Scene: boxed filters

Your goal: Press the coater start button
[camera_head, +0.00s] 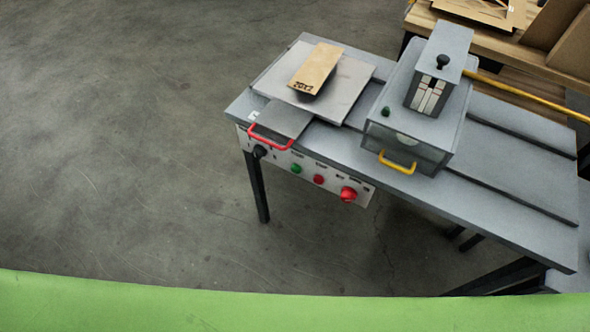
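The coater stands as a grey metal table (500,190) with a light control panel (275,161) on its front left edge. On the panel, from left to right, are a black knob (260,151), a small green button (296,168), a red button (319,179) and a larger red knob (348,194). The panel labels are too small to read. The green button is in plain sight with nothing in front of it. Neither of my grippers is in view.
A brown box (315,66) marked 2017 lies on a grey plate (352,80) above a red handle (270,143). A grey housing with a yellow handle (397,167) stands to the right. A wooden table with cardboard is at top right. The floor before the panel is clear.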

